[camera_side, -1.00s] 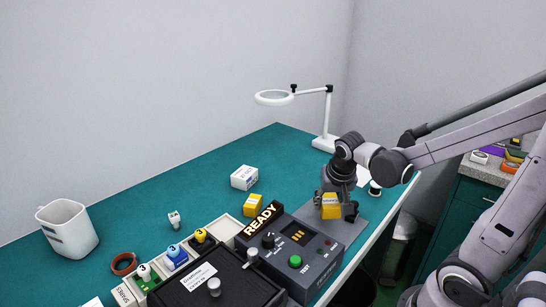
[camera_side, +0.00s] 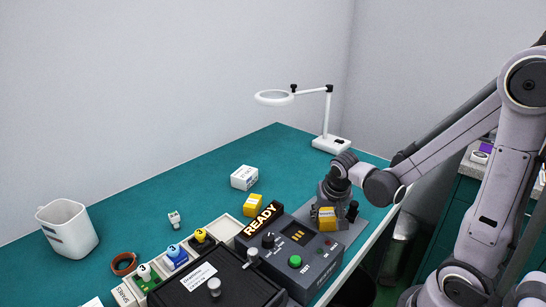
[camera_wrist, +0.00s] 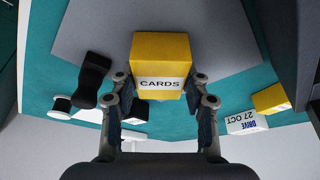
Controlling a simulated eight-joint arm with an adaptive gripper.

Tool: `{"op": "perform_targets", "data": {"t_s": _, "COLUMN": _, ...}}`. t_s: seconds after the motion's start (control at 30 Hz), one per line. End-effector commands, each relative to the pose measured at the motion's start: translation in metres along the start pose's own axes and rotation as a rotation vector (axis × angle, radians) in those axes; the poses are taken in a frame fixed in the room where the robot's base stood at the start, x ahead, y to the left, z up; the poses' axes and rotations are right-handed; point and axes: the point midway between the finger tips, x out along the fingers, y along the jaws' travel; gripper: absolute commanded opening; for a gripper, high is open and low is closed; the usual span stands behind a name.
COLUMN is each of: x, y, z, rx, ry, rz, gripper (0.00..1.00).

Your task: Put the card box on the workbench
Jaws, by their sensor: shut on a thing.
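The card box is yellow with a white CARDS label; it shows in the wrist view (camera_wrist: 160,55) and in the side view (camera_side: 327,222). My gripper (camera_side: 328,212) is shut on it, with a finger on each side of the box in the wrist view (camera_wrist: 160,88). The box is over or on the grey mat (camera_side: 346,213) at the right end of the teal workbench (camera_side: 205,178). I cannot tell whether its underside touches the mat.
The dark READY test unit (camera_side: 300,247) stands close in front of the gripper. A second yellow box (camera_side: 253,205) and a white box (camera_side: 244,178) stand to the left. A white magnifier lamp (camera_side: 331,144) stands behind. The bench's left middle is largely clear.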

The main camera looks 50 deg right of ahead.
Motion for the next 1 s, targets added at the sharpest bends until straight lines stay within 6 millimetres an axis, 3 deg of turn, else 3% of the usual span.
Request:
{"op": "perform_targets", "data": {"t_s": 0.07, "x": 0.002, "y": 0.000, "z": 0.001, "rx": 0.000, "ry": 0.000, "rz": 0.000, "gripper": 0.14}}
{"op": "perform_targets", "data": {"t_s": 0.1, "x": 0.002, "y": 0.000, "z": 0.000, "rx": 0.000, "ry": 0.000, "rz": 0.000, "gripper": 0.58}}
{"op": "perform_targets", "data": {"t_s": 0.13, "x": 0.002, "y": 0.000, "z": 0.001, "rx": 0.000, "ry": 0.000, "rz": 0.000, "gripper": 0.66}}
{"op": "perform_targets", "data": {"t_s": 0.17, "x": 0.002, "y": 0.000, "z": 0.001, "rx": 0.000, "ry": 0.000, "rz": 0.000, "gripper": 0.69}}
{"op": "perform_targets", "data": {"t_s": 0.57, "x": -0.001, "y": 0.000, "z": -0.001, "rx": 0.000, "ry": 0.000, "rz": 0.000, "gripper": 0.69}}
{"op": "perform_targets", "data": {"t_s": 1.0, "x": -0.043, "y": 0.000, "z": 0.000, "rx": -0.002, "ry": 0.000, "rz": -0.001, "gripper": 0.69}}
